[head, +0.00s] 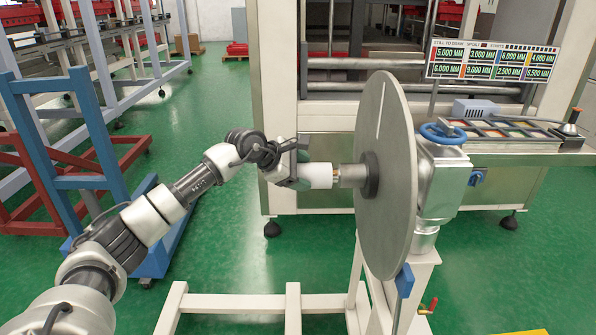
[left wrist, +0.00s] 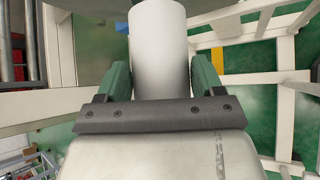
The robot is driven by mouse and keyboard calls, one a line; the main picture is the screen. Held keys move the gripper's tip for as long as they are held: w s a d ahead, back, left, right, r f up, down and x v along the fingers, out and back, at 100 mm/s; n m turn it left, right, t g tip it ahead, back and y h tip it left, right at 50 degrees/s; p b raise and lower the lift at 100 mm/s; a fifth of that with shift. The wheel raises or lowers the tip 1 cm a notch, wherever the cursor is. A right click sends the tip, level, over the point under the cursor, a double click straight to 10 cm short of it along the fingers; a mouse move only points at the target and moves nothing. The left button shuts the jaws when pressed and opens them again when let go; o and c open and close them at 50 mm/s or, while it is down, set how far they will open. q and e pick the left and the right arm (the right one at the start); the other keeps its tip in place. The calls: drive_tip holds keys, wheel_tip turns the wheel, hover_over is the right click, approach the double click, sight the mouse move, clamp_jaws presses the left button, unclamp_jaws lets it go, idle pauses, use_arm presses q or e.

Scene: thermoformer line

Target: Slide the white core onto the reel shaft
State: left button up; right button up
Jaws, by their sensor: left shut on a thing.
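The white core (head: 317,176) is a short white cylinder, held level by my left gripper (head: 293,172). In the left wrist view the core (left wrist: 160,50) sits between the two green-padded fingers of the left gripper (left wrist: 160,82). The reel shaft (head: 350,176) is a short metallic stub sticking out leftward from the dark hub of a large grey disc (head: 392,130). The core's right end is at the shaft's tip and looks roughly in line with it. I cannot tell whether the tip is inside the core. My right gripper is not in view.
The disc stands on a cream frame (head: 230,302) with a silver housing (head: 440,185) and a blue handwheel (head: 443,133) behind it. A blue stand (head: 110,150) is at left. A panel with coloured numbers (head: 493,60) is at upper right.

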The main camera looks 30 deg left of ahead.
use_arm(q)
drive_tip(key=shift+w+d, duration=0.45)
drive_tip(key=shift+d, duration=0.3)
drive_tip(key=o, duration=1.3)
drive_tip(key=shift+s, duration=0.1)
drive_tip(key=shift+s+a+r, duration=0.15)
drive_tip(key=shift+a, duration=0.05)
drive_tip(key=b+v, duration=0.3)
drive_tip(key=v, duration=0.7)
drive_tip(key=shift+s+r, duration=0.1)
drive_tip(key=shift+r, duration=0.05)
